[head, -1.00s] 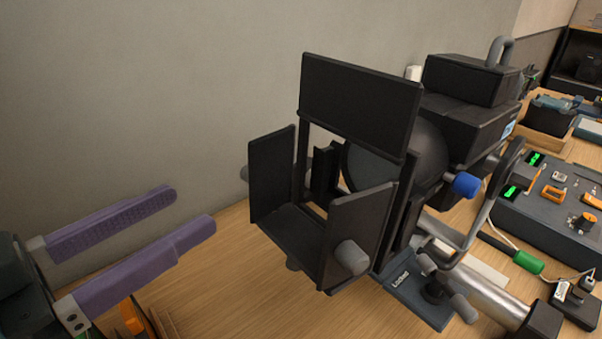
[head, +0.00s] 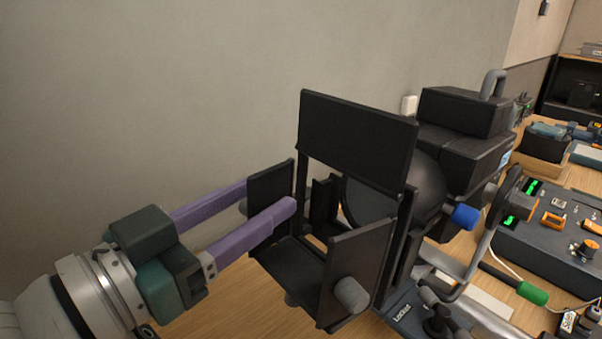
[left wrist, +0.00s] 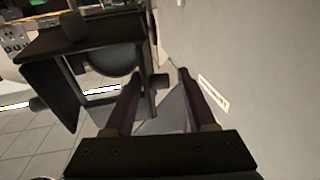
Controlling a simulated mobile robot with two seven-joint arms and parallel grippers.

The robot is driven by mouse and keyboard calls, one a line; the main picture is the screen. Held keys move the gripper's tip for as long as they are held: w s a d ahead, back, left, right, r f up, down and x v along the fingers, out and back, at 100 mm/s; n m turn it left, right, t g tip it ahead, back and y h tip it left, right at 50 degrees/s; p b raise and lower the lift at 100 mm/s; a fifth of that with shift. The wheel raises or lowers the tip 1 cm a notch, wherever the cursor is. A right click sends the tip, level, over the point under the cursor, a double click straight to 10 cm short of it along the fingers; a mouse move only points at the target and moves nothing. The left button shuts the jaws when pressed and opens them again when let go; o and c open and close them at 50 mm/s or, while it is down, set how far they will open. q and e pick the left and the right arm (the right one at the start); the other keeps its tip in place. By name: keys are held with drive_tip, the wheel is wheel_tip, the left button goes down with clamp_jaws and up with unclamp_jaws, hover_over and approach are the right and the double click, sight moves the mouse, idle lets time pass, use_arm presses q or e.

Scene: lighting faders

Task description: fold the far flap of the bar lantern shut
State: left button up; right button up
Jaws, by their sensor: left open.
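The bar lantern (head: 405,185) is a black lamp with hinged flaps around its round front. Its far flap (head: 271,180), on the wall side, stands out from the frame, swung open. The top flap (head: 357,138) stands up, and the near flap (head: 356,258) with a grey knob also sticks out. My left gripper (head: 268,199) is open with purple fingers. One finger crosses in front of the far flap; the other runs behind it, its tip hidden. The left wrist view shows a dark edge-on plate, likely this flap (left wrist: 149,85), between the fingers; contact is unclear.
The grey wall (head: 160,90) runs close behind the far finger. A control desk (head: 545,240) with faders and green displays stands at the right. A blue knob (head: 466,217) and a grey yoke sit on the lantern's right side.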

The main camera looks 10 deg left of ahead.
use_arm(q)
clamp_jaws()
use_arm(e)
drive_tip(key=shift+d, duration=0.15)
use_arm(q)
drive_tip(key=shift+f, duration=0.1)
use_arm(e)
drive_tip(key=shift+s+f, duration=0.1)
drive_tip(key=shift+f, duration=0.1)
